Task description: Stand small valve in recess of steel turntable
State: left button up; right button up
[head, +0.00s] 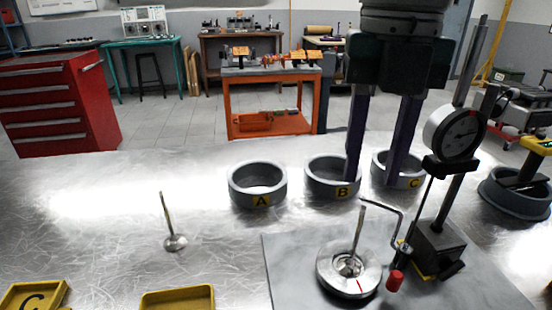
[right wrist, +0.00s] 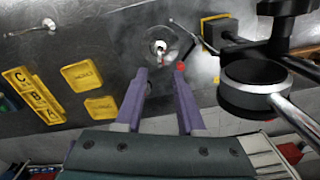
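The steel turntable (head: 333,281) is a round disc with a red mark on a grey plate. A valve (head: 359,235) stands head down at its middle, stem up; whether its head is fully seated is too small to tell. The right wrist view shows the turntable and this valve (right wrist: 160,46) beyond my fingertips. A second valve (head: 175,242) stands head down on the bench to the left. I cannot tell for sure which is the small one. My right gripper (head: 371,184) is open and empty, behind and above the turntable, apart from both valves. My left gripper is out of view.
A dial gauge (head: 457,130) on a stand is close right of the turntable. A red-handled crank (head: 395,280) is beside it. Yellow trays (head: 178,299) lie at the front left.

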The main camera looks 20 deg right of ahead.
notch_tip(320, 180, up, 2)
jog(key=shift+r, duration=0.1)
jog(key=s+a+f+m+t+y, duration=0.1)
jog(key=s+a+f+m, duration=0.2)
jog(key=m, duration=0.3)
jog(key=s+a+f+m+t+y, duration=0.1)
jog(key=s+a+f+m, duration=0.2)
jog(key=a+f+m, duration=0.1)
jog(key=s+a+f+m+t+y, duration=0.1)
jog(key=s+a+f+m, duration=0.2)
jog(key=m, duration=0.4)
jog(key=shift+s+a+f+m, duration=0.15)
jog(key=shift+a+f, duration=0.1)
jog(key=shift+f, duration=0.3)
jog(key=shift+s+a+f+m, duration=0.15)
jog(key=shift+a+f, duration=0.05)
jog(key=shift+f, duration=0.35)
jog(key=s+d+m+h, duration=0.1)
jog(key=s+d+m, duration=0.1)
jog(key=m, duration=0.1)
jog(key=s+d+f+m, duration=0.1)
jog(key=s+d+m, duration=0.1)
jog(key=m, duration=0.1)
jog(key=s+d+f+m+h, duration=0.1)
jog(key=s+d+m, duration=0.1)
jog(key=d+m, duration=0.1)
jog(key=shift+m+t+h, duration=0.3)
jog(key=shift+s+d+m, duration=0.25)
jog(key=shift+d+m, duration=0.05)
jog(key=shift+d, duration=0.05)
